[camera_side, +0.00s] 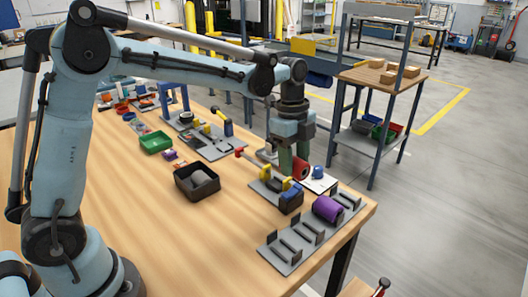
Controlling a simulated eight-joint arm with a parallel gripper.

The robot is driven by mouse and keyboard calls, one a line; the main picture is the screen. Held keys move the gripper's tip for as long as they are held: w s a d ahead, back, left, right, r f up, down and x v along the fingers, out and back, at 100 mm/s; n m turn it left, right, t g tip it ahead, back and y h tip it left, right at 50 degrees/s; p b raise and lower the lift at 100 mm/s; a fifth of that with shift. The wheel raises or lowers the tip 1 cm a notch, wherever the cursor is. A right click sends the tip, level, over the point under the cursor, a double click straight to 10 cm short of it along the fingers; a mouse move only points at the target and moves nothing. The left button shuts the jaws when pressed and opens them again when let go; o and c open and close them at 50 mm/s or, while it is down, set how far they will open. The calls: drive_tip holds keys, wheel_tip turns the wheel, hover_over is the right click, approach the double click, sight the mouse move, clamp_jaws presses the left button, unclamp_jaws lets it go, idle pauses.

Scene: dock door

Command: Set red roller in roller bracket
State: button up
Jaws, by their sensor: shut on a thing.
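My gripper (293,163) is shut on the red roller (301,169), which shows beside its green fingers. Part of the roller is hidden by the fingers. It is behind the blue-and-yellow fixture, near the table's far right side; its exact height above the table is hard to tell. The roller bracket (291,246) is a grey plate with several dark upright supports, at the table's near right corner. A purple roller (327,208) lies at the bracket's far right part. The supports nearer the camera look empty. My gripper is behind the bracket and apart from it.
A fixture with yellow and blue parts (290,194) stands between my gripper and the bracket. A white board with a blue knob (318,173) lies right of the gripper. A black bin (197,184) and a green bin (156,143) stand left. The near tabletop is clear.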

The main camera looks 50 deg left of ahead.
drive_tip(key=w+a+f, duration=0.1)
drive_tip(key=w+a, duration=0.1)
drive_tip(key=a, duration=0.6)
drive_tip(key=shift+w+f, duration=0.2)
drive_tip(key=shift+f, duration=3.35)
drive_tip(key=shift+f, duration=0.1)
drive_tip(key=o, duration=1.2)
drive_tip(key=shift+o, duration=0.5)
drive_tip(key=shift+o, duration=1)
